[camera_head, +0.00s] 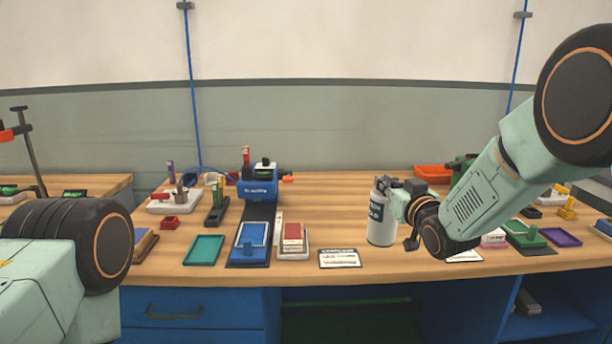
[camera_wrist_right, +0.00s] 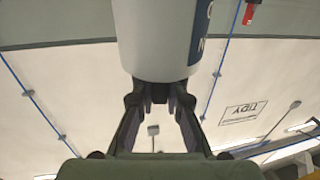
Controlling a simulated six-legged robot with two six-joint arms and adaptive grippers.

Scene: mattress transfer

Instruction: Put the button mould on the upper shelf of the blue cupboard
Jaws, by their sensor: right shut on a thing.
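My right gripper (camera_head: 402,205) is shut on a white canister (camera_head: 381,218) with a dark label, at the right of the bench's middle. In the right wrist view the canister (camera_wrist_right: 157,38) fills the space at the fingertips (camera_wrist_right: 158,92). I cannot tell whether its base touches the bench. I cannot pick out the button mould for sure; a green tray-like piece with a raised knob (camera_head: 531,235) lies right of my right gripper. Blue cupboard parts stand under the bench, with an open shelf space (camera_head: 553,318) at the lower right. My left arm shows at left, its gripper out of view.
The wooden bench (camera_head: 330,225) holds a teal tray (camera_head: 204,250), a blue press (camera_head: 259,188), a blue block on a dark mat (camera_head: 251,241), a red-topped piece (camera_head: 293,238), a printed card (camera_head: 339,258), an orange bin (camera_head: 432,173) and a purple tray (camera_head: 561,237).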

